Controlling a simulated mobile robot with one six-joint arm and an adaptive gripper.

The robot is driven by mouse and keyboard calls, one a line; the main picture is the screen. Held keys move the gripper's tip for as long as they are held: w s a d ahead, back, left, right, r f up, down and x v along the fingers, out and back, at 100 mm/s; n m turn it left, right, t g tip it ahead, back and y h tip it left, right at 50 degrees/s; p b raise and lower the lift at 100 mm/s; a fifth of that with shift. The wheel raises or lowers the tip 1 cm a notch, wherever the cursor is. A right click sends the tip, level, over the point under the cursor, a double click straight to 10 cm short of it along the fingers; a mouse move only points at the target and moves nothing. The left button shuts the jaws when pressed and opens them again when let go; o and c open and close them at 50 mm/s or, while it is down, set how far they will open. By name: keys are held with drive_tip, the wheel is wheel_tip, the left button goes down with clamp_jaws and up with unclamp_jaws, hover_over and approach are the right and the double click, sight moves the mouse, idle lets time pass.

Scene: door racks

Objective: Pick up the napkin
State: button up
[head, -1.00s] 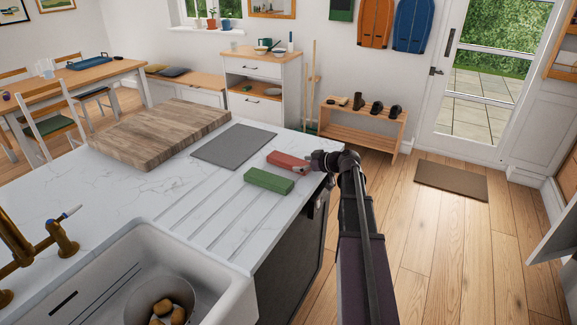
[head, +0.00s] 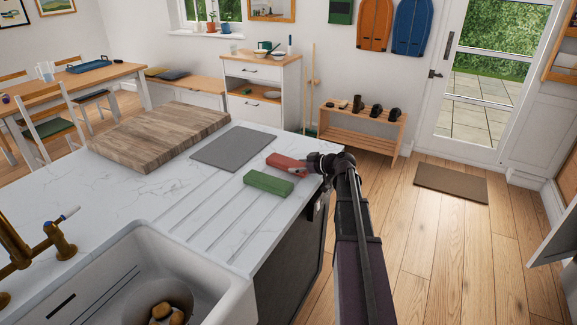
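No item is plainly recognisable as the napkin. A red oblong item (head: 286,164) lies on the white counter near its far right corner, and a green oblong item (head: 268,183) lies just in front of it. Either may be folded cloth; I cannot tell. A flat grey rectangle (head: 233,148) lies to their left. My gripper (head: 309,167) is low over the counter corner, at the right end of the red item. Its fingers are small, dark and partly hidden by my wrist, so whether they touch or grip the red item is unclear.
A thick wooden board (head: 160,137) lies on the counter (head: 110,200) at left. A white sink (head: 215,290) with a bowl and brass tap (head: 50,235) is nearest. A shoe rack (head: 365,133) and doormat (head: 451,183) are beyond. Floor at right is clear.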

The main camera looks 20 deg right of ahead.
sight(297, 164)
idle(0.4)
wheel_tip(297, 164, up, 3)
drive_tip(key=p, duration=0.3)
drive_tip(key=shift+r, duration=0.15)
drive_tip(key=shift+s+a+r+p, duration=0.1)
drive_tip(key=shift+s+r+p, duration=0.05)
drive_tip(key=shift+r+p, duration=0.35)
drive_tip(key=s+a+p, duration=0.1)
drive_tip(key=s+a, duration=0.3)
drive_tip(key=s, duration=1.1)
drive_tip(key=shift+r, duration=0.35)
wheel_tip(297, 164, up, 4)
drive_tip(key=p, duration=0.3)
drive_tip(key=shift+f+p, duration=0.15)
drive_tip(key=shift+p, duration=0.25)
drive_tip(key=shift+f, duration=0.1)
